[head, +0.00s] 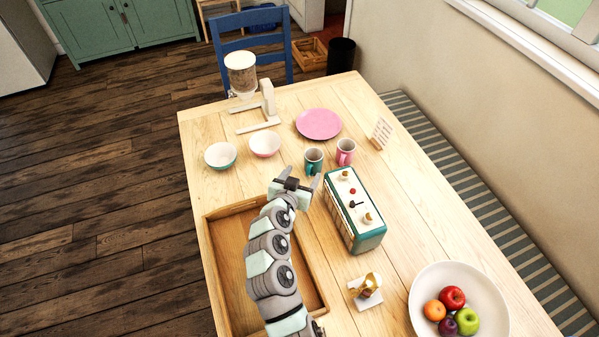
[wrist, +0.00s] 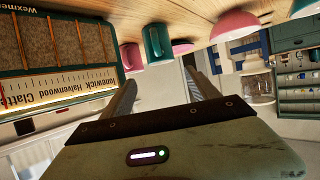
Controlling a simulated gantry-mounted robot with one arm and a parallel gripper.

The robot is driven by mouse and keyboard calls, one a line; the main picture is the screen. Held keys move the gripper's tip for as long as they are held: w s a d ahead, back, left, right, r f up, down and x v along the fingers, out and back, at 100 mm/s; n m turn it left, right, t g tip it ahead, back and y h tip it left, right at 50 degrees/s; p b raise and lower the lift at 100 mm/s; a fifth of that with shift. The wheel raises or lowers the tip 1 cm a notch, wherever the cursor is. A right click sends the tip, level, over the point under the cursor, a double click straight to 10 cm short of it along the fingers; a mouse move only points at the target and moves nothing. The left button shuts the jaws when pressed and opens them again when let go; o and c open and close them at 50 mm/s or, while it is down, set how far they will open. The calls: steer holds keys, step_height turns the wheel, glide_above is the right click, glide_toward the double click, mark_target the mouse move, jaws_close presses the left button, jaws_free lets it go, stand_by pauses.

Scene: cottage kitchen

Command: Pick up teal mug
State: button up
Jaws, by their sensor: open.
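The teal mug (head: 312,166) stands upright on the wooden table, just left of a pink mug (head: 345,152). In the wrist view, which is upside down, the teal mug (wrist: 158,43) hangs from the top edge, beyond and between my fingers. My gripper (head: 300,174) is open and empty, on the near side of the teal mug in the head view. The wrist view shows its fingers (wrist: 162,82) spread apart with nothing between them. Whether a finger touches the mug cannot be told.
A teal radio (head: 354,210) stands close to the right of my gripper. A wooden tray (head: 220,268) lies under my arm. A pink plate (head: 318,124), a pink bowl (head: 265,145) and a teal bowl (head: 221,156) stand around the mugs. A fruit bowl (head: 420,300) is at near right.

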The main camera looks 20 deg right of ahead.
mark_target(311, 163)
steer(key=shift+b+x, duration=0.5)
steer(key=shift+x, duration=4.95)
jaws_close()
steer(key=shift+r, duration=0.1)
